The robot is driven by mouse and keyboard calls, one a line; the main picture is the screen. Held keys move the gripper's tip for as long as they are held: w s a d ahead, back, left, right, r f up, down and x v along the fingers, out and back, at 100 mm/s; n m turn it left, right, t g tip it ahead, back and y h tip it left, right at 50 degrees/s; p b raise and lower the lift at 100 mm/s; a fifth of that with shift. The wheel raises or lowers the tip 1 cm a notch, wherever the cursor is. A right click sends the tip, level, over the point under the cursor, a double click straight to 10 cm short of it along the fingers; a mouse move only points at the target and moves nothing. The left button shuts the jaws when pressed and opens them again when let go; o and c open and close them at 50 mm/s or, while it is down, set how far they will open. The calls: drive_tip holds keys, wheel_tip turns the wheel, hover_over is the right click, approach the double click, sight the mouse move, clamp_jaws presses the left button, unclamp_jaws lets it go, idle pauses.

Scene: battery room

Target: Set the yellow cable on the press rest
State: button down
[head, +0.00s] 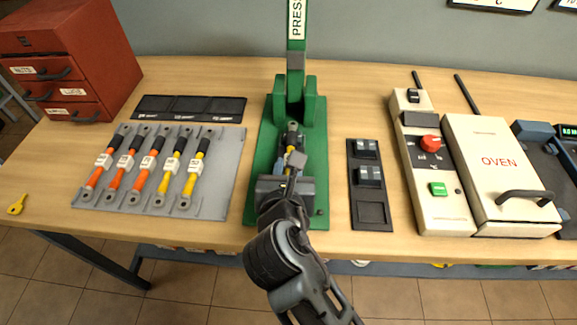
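A yellow cable (292,142) with a black sleeve and a grey end lug lies lengthwise over the base of the green press (267,145), in front of its upright. My gripper (288,178) is over the near part of this cable and hides much of it. I cannot see the fingertips clearly, so I cannot tell whether they are closed on the cable. Whether the cable touches the rest under it is also hidden. Two more yellow cables (194,174) lie on the grey board (228,175) at the left, beside several orange ones (122,162).
A black three-part tray (188,108) lies behind the board. A red drawer cabinet (60,60) stands at the back left. Right of the press are a black slotted tray (371,213), a white control box (435,165) and an oven (500,160). A yellow key-like tag (16,204) lies far left.

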drive_tip(key=shift+f, duration=0.2)
drive_tip(key=c, duration=0.8)
unclamp_jaws()
drive_tip(key=shift+c, duration=0.2)
drive_tip(key=v, duration=0.7)
drive_tip(key=shift+s+r, duration=0.15)
drive_tip(key=shift+s, duration=0.25)
